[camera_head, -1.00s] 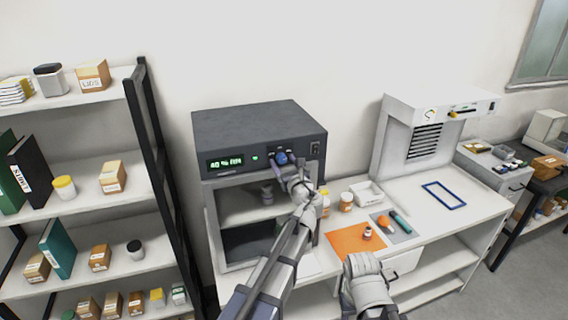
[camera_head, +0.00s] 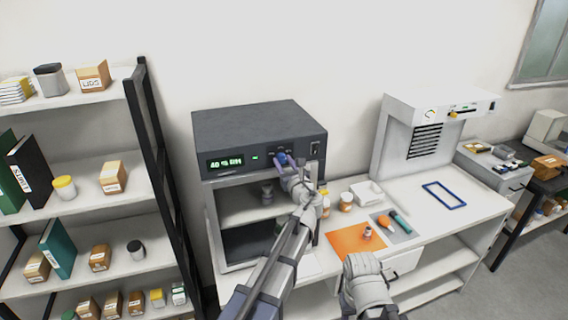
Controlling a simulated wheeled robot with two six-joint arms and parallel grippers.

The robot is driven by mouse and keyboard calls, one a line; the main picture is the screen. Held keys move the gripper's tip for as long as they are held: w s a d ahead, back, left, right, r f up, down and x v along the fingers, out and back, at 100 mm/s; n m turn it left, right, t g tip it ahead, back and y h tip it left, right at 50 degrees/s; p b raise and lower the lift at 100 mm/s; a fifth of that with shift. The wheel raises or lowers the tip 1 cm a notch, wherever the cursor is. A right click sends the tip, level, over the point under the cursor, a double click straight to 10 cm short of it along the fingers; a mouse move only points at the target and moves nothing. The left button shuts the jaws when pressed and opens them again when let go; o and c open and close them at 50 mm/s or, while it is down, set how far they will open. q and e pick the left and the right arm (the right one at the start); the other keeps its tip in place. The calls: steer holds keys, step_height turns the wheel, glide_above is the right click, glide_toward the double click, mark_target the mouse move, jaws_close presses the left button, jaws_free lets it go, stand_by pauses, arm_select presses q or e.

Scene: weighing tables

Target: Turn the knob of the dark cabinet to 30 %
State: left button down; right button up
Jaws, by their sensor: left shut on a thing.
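The dark cabinet (camera_head: 258,124) stands on the white bench at the centre left. Its front has a green lit display (camera_head: 226,162) that seems to read 40 %, with small, blurred digits. A blue knob (camera_head: 281,158) sits right of the display, partly covered by my gripper. My left gripper (camera_head: 287,165) is at the cabinet front, shut on the knob. My right arm shows at the lower centre, over the bench front; its fingertips cannot be made out.
A dark switch (camera_head: 315,148) is at the cabinet's right front. An orange mat (camera_head: 350,244) and a blue frame (camera_head: 444,195) lie on the bench to the right. A shelf rack (camera_head: 150,140) stands close on the left. A white hood (camera_head: 440,110) stands at the back right.

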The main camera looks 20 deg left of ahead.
arm_select(q)
steer(key=shift+n, duration=0.3)
steer(key=n, duration=1.1)
stand_by(0.6)
steer(key=shift+n, duration=0.3)
steer(key=shift+c, duration=2.2)
jaws_free()
